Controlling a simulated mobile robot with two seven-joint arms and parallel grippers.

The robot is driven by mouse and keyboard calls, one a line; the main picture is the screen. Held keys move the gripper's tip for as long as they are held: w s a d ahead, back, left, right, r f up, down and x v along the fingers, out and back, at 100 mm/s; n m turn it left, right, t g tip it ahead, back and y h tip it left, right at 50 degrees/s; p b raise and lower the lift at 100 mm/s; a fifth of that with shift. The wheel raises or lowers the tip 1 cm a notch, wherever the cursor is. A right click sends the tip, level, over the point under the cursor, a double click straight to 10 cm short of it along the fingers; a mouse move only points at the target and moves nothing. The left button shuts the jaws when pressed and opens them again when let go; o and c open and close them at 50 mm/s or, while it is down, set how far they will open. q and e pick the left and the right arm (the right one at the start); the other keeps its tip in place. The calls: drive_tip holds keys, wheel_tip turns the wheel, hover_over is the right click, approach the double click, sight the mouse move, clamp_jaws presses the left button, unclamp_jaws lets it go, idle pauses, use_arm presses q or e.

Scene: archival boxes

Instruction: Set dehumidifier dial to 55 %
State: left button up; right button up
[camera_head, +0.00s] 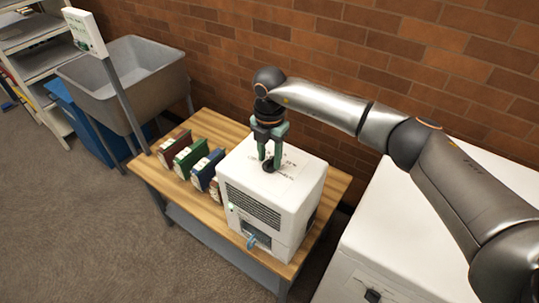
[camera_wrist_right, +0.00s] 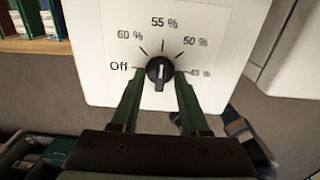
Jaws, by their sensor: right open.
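The white dehumidifier (camera_head: 300,205) stands on a wooden table. Its black dial (camera_wrist_right: 159,70) is on the top face, with labels Off, 60 %, 55 %, 50 % and 45 % around it in the right wrist view. The dial's ridge lies roughly upright in that view, with a pale mark on it; which end points is hard to tell. My right gripper (camera_head: 269,162) reaches down over the dial. Its green fingers are open, one on each side of the knob; whether they touch it is unclear. My left gripper is not in view.
Several coloured binders (camera_head: 189,155) stand on the wooden table (camera_head: 153,177) left of the dehumidifier. A grey sink (camera_head: 125,85) and a sign on a post (camera_head: 85,32) are further left. A large white box-like unit (camera_head: 385,235) stands at right. A brick wall is behind.

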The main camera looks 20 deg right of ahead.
sight(270, 160)
wheel_tip(270, 160, up, 13)
drive_tip(key=b, duration=0.1)
drive_tip(key=shift+f+b, duration=0.2)
drive_tip(key=shift+b, duration=0.1)
idle(0.4)
